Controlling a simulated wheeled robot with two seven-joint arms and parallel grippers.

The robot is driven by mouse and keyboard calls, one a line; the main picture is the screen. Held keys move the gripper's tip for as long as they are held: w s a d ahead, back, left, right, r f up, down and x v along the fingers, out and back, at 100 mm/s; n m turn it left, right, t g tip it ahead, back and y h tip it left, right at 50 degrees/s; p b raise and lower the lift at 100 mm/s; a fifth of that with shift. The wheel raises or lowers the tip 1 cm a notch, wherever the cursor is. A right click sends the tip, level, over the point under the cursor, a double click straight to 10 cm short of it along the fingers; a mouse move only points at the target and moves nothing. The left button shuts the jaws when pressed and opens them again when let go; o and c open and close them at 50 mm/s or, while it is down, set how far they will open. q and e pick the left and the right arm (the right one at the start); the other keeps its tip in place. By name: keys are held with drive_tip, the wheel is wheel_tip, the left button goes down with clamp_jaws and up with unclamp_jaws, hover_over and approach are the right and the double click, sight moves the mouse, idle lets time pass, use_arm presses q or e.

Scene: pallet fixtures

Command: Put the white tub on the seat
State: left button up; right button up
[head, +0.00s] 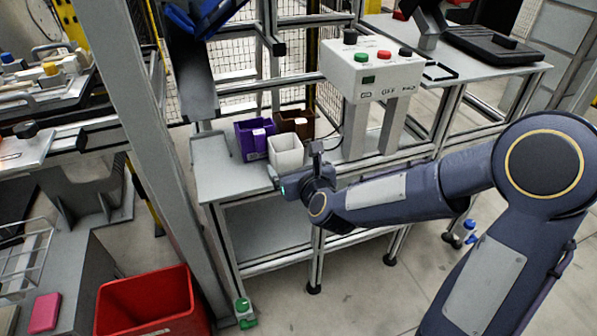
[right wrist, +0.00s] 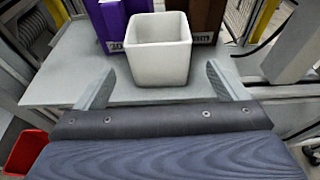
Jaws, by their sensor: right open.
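The white tub (head: 286,152) stands upright and open-topped on the grey table (head: 215,178), in front of a purple bin and a brown bin. In the right wrist view the white tub (right wrist: 158,62) is straight ahead, centred between my fingers. My right gripper (head: 294,168) is open at the near side of the tub, one finger to each side. The fingers do not grip it, and I cannot tell how far they reach along its sides. I cannot make out a clearly marked seat. My left gripper is not in view.
The purple bin (head: 254,138) and brown bin (head: 295,123) stand close behind the tub. A control box (head: 372,70) with buttons stands on posts to the right. A grey upright post (head: 150,130) rises left of the table. A red bin (head: 150,300) is on the lower left.

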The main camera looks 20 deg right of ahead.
drive_tip(key=x, duration=0.8)
drive_tip(key=shift+f, duration=0.25)
drive_tip(key=c, duration=1.2)
drive_tip(key=shift+o, duration=0.2)
drive_tip(key=shift+r, duration=0.1)
